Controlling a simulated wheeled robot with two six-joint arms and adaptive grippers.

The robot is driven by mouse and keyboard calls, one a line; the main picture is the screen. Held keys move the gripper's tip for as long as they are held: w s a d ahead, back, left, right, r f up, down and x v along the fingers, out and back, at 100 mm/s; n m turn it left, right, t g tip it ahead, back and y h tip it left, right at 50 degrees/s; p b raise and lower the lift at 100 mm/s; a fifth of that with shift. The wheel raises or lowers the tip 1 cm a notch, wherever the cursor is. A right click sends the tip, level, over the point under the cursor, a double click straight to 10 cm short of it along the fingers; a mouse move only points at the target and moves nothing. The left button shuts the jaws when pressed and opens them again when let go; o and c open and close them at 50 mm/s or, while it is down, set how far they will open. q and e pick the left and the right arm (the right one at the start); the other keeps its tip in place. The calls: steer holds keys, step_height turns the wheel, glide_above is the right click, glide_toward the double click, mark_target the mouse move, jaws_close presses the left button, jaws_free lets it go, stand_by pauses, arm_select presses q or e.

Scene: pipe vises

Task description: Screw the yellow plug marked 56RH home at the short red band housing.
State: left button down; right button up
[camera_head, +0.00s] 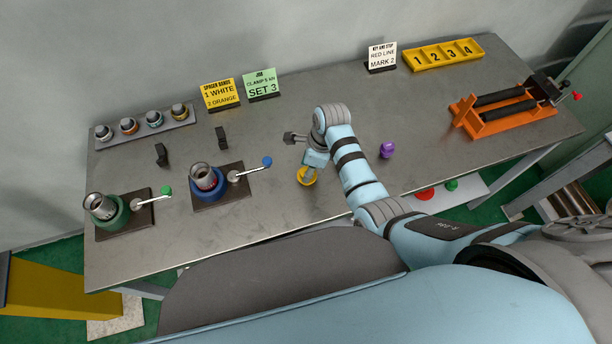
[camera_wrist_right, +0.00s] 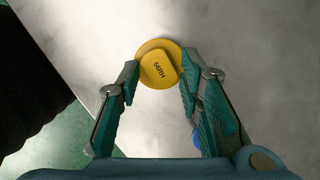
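The yellow plug marked 56RH (camera_wrist_right: 158,68) is on the bare tabletop near its front edge, its flange around a raised grip block. It also shows in the head view (camera_head: 307,178), just below my right gripper (camera_head: 311,168). In the wrist view my right gripper (camera_wrist_right: 158,66) is open, one finger on each side of the plug, with gaps beside its grip block. Two metal pipe housings stand in vises, one green (camera_head: 108,215) and one blue (camera_head: 209,188). My left gripper is out of view.
A rack (camera_head: 147,132) of several ringed fittings stands at the back left. A purple piece (camera_head: 387,149) is right of my arm. An orange frame (camera_head: 505,110), a yellow numbered tray (camera_head: 443,54) and signs stand farther back. Lever handles stick out beside both vises.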

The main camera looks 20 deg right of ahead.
steer(key=shift+f, duration=0.25)
steer(key=shift+r, duration=0.1)
steer(key=shift+c, duration=0.8)
steer(key=c, duration=0.6)
steer(key=shift+o, duration=0.2)
steer(key=shift+r+p, duration=1.15)
steer(key=shift+r, duration=1.35)
steer(key=shift+a, duration=0.1)
